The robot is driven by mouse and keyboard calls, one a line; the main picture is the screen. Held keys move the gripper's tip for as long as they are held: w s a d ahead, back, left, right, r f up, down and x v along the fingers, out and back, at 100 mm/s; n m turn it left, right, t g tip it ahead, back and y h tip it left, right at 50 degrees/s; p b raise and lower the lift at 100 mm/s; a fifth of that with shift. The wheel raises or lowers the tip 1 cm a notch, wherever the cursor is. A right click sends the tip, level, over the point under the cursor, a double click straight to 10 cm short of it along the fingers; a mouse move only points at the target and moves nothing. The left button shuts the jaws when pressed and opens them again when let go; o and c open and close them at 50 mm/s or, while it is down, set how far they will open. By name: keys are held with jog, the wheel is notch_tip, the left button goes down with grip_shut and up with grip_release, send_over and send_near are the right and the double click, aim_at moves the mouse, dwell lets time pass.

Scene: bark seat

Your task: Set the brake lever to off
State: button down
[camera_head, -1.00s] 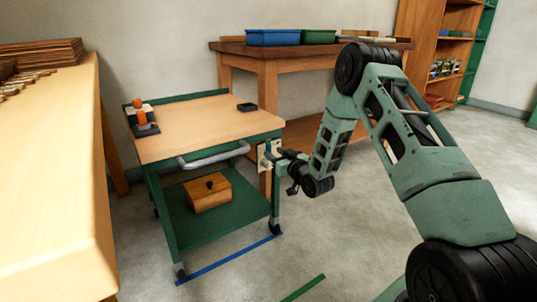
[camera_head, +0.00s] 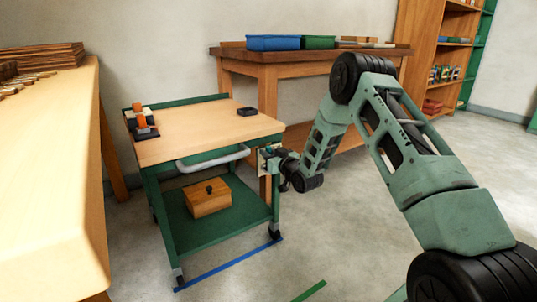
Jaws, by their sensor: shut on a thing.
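A green cart with a wooden top (camera_head: 200,130) stands left of my arm. A pale plate (camera_head: 263,163) is fixed to its front right corner, below the top. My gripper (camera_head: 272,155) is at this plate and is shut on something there. The thing it holds is at the spot of the brake lever, but the gripper hides it. Which way the lever points and any markings on the plate cannot be made out.
A grey handle (camera_head: 213,158) runs along the cart's front. A wooden box (camera_head: 208,196) sits on its lower shelf. A blue floor line (camera_head: 228,265) runs along the cart's near side. A long workbench (camera_head: 50,170) is at left, another bench (camera_head: 310,58) behind. Floor on the right is clear.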

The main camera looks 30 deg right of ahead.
jog(key=shift+d, duration=0.15)
jog(key=d+f+m+p, duration=0.3)
jog(key=d+f+m, duration=0.3)
jog(key=m, duration=1)
jog(key=shift+d+f, duration=0.25)
jog(key=shift+d, duration=0.35)
jog(key=c, duration=1.3)
grip_release()
jog(key=shift+w, duration=0.1)
jog(key=shift+c, duration=0.2)
